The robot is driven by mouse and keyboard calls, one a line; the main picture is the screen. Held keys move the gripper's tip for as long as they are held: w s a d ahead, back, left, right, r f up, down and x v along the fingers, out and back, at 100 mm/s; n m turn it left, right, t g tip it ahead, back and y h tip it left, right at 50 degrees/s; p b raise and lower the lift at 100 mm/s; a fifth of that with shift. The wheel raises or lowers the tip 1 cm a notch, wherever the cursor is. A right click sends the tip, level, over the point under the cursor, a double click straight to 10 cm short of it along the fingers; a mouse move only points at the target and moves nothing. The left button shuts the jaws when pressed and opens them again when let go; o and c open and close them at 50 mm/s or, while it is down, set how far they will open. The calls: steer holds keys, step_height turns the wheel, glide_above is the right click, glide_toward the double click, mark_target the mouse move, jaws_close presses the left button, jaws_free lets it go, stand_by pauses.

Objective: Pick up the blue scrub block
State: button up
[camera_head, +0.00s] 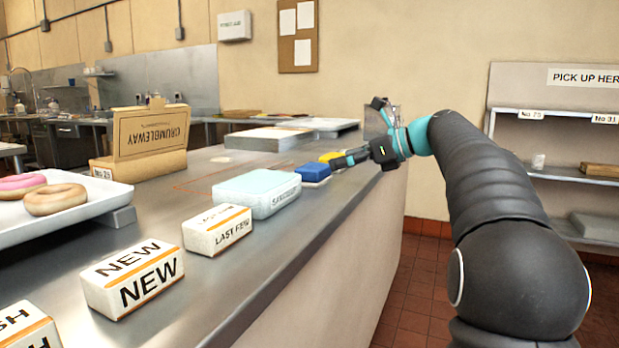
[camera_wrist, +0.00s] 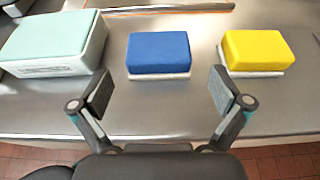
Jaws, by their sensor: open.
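The blue scrub block (camera_wrist: 158,52) has a white base and lies on the steel counter, centred ahead of my open fingers in the wrist view. In the head view the blue block (camera_head: 313,172) sits near the counter's right edge, next to the pale teal box. My gripper (camera_wrist: 161,93) is open and empty, its two fingers apart, with the block beyond the fingertips and not between them. In the head view my gripper (camera_head: 358,154) is at the counter edge, close to the blue block. A yellow block (camera_wrist: 257,50) with a white base stands to the right of the blue one.
A pale teal box (camera_wrist: 52,42) stands left of the blue block, with a gap between. In the head view, white label blocks (camera_head: 131,281), a donut tray (camera_head: 110,197) and a cardboard box (camera_head: 150,135) line the counter (camera_head: 290,250). Shelves (camera_head: 560,180) stand at right.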

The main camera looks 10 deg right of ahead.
mark_target(318, 166)
steer(key=shift+b+x, duration=0.35)
steer(key=shift+x, duration=3.5)
steer(key=shift+c, duration=0.3)
steer(key=c, duration=0.8)
